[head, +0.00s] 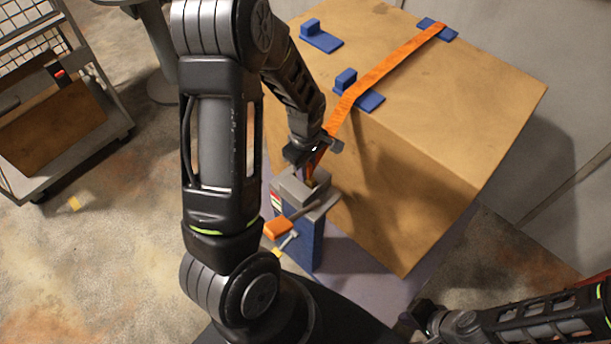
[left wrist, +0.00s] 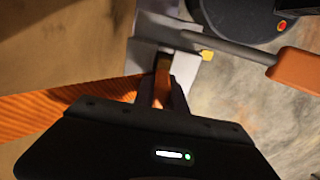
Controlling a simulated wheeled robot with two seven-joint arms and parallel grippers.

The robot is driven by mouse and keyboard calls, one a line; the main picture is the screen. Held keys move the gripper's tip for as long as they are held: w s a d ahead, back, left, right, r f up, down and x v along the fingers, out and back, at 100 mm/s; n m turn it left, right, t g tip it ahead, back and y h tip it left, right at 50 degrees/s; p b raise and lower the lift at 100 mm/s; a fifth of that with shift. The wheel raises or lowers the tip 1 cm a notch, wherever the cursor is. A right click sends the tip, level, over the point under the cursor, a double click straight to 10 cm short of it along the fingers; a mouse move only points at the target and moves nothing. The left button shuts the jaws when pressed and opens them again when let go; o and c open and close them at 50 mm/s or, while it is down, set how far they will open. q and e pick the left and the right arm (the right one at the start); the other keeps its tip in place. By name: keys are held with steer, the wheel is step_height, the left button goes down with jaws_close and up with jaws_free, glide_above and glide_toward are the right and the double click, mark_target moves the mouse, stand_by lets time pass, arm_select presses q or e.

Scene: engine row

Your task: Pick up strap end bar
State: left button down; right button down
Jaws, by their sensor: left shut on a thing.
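An orange strap (head: 385,67) runs over the top of the large wooden box (head: 460,80) and down its near-left edge to my left gripper (head: 318,160). In the left wrist view the strap (left wrist: 40,112) comes in from the left. My left gripper (left wrist: 163,82) is shut on the strap's end, where a narrow orange-brown piece shows between the fingers; the end bar itself is mostly hidden. This gripper is just above a grey metal fitting (head: 297,190) on a blue post (head: 305,240). My right gripper (head: 422,316) is low at the right, its jaws unclear.
An orange-handled lever (head: 278,228) sticks out from the post and also shows in the left wrist view (left wrist: 297,68). Blue corner pieces (head: 322,38) sit on the box. A wire-sided cart (head: 60,100) stands at the left. The floor between cart and post is mostly clear.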

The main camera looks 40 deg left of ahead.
stand_by(0.3)
arm_select(q)
step_height(320, 180, up, 10)
stand_by(0.5)
stand_by(0.5)
